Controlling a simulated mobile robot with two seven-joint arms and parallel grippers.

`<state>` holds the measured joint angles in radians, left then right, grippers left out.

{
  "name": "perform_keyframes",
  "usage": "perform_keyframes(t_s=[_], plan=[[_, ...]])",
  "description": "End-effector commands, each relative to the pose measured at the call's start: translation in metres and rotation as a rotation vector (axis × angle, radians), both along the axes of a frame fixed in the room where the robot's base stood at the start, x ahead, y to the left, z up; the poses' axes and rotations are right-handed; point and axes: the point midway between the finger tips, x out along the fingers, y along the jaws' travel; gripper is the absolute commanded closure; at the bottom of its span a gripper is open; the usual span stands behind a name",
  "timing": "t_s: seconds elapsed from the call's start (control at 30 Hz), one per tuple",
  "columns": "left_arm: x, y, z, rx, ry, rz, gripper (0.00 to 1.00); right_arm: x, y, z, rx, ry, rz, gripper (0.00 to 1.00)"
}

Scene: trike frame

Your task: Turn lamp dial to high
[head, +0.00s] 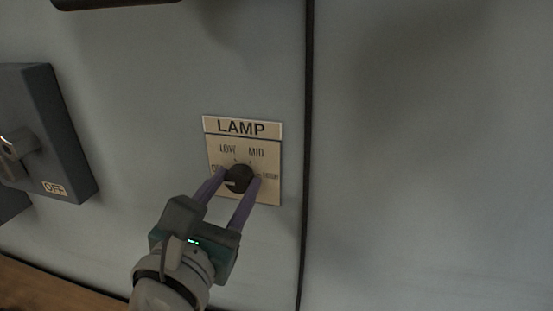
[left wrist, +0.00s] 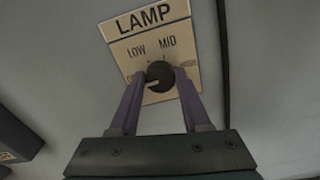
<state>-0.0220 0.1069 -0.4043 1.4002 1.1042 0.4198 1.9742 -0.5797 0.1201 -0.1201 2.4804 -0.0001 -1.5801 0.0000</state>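The lamp dial (head: 240,179) is a round black knob on a cream LAMP plate (head: 243,129) fixed to the grey panel. The plate reads LOW and MID above the knob, with smaller labels at its left and right that are partly hidden. The dial's white mark points to the lower left, on the side of the left label. My left gripper (head: 239,177) has its two purple fingers on either side of the dial. The left wrist view also shows the dial (left wrist: 159,76) between the fingertips. Whether both fingers touch it is unclear. My right gripper is not in view.
A dark switch box (head: 62,130) with a grey handle and an OFF label stands out from the panel at the left. A dark vertical seam (head: 307,120) runs right of the plate. The panel right of it is bare. A dark bar (head: 110,3) crosses the top left.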

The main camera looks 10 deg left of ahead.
Motion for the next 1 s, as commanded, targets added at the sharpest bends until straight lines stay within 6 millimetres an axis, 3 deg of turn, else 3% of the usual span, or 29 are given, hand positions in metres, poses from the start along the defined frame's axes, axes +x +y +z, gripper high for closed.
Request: perform_keyframes(t_s=[0.03, 0.4, 0.73, 1.0], plan=[[-0.0001, 0.0, -0.0001, 0.0, 0.0, 0.0, 0.59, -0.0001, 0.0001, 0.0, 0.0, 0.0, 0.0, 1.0], [-0.0002, 0.0, -0.0001, 0.0, 0.0, 0.0, 1.0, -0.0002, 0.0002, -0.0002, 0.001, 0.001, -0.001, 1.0], [-0.0003, -0.0001, -0.0002, 0.023, -0.001, 0.0, 1.0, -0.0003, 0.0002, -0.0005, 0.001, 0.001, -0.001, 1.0], [-0.0004, -0.0003, -0.0006, 0.16, -0.004, 0.0, 1.0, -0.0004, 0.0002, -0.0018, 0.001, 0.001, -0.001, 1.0]])
